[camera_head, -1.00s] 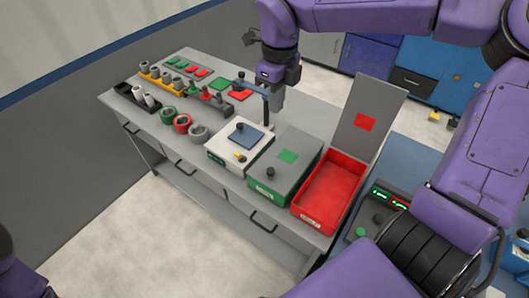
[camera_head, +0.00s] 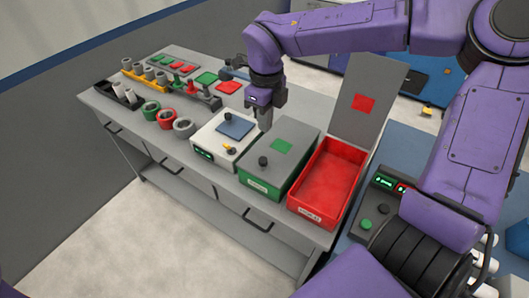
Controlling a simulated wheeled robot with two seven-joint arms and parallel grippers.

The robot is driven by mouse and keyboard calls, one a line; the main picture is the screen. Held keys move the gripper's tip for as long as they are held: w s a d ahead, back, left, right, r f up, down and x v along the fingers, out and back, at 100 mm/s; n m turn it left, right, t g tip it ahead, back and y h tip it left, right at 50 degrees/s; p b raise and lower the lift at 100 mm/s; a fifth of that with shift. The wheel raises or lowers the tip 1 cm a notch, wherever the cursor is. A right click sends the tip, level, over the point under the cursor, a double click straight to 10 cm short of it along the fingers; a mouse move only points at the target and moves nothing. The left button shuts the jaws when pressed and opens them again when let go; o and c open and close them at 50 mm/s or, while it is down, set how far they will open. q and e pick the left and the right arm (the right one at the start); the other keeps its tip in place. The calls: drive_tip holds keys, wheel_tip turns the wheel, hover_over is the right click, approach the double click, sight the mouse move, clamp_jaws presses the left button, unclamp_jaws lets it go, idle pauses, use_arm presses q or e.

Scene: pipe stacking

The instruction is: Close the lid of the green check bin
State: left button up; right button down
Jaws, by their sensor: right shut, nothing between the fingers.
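The green check bin (camera_head: 262,186) stands on the grey workbench between a white device and a red bin. Its grey lid (camera_head: 298,137) with a green square lies flat over the bin and appears closed, with a black knob at its front left. My right gripper (camera_head: 265,124) points down with its fingers together and empty. It shows just left of the lid's back left corner, over the back of the white device; I cannot tell whether it touches anything. My left gripper is out of view.
The red bin (camera_head: 309,212) is open, its grey lid (camera_head: 368,98) standing up behind it. The white device (camera_head: 206,153) has a blue plate on top. Several pipe rings and racks fill the bench's left side. A control box (camera_head: 378,203) stands at right.

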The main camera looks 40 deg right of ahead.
sight(264, 159)
wheel_tip(264, 159, down, 11)
drive_tip(key=shift+a+f+p, duration=0.1)
drive_tip(key=shift+f+p, duration=0.05)
drive_tip(key=shift+p, duration=0.7)
drive_tip(key=shift+f, duration=0.1)
